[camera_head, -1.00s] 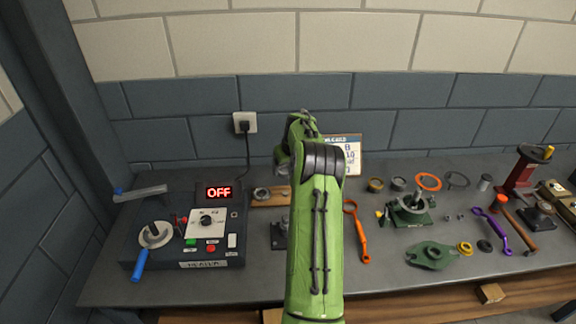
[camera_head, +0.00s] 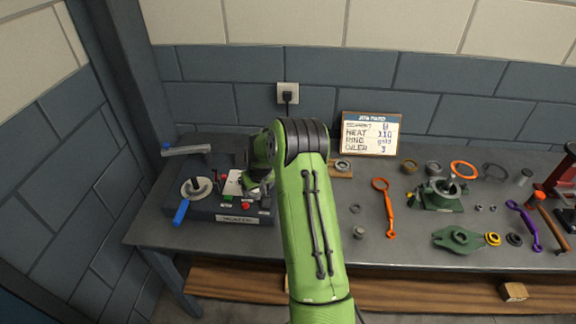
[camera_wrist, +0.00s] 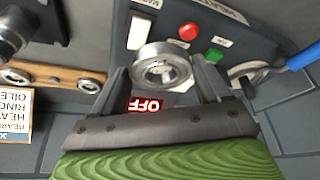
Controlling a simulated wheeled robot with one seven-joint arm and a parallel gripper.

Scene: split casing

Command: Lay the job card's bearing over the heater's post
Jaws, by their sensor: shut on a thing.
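My gripper (camera_wrist: 160,80) is shut on a silver bearing ring (camera_wrist: 160,62), held flat between the two fingers in the wrist view. In the head view my gripper (camera_head: 252,184) is mostly hidden behind my arm, over the right part of the heater (camera_head: 228,209). The heater's post (camera_head: 195,184) stands on a pale round plate at the heater's left, with a blue handle (camera_head: 181,213) beside it. The bearing is apart from the post, to its right in the head view. The job card (camera_head: 370,134) leans at the back wall, reading HEAT 110, RING gold, OILER 3; its bearing mark is unclear.
A wooden rack (camera_wrist: 62,78) carries other bearings. The heater display (camera_wrist: 146,105) reads OFF. An orange wrench (camera_head: 385,205), a green housing (camera_head: 440,195) and small rings lie to the right. A grey lever (camera_head: 187,149) lies behind the post.

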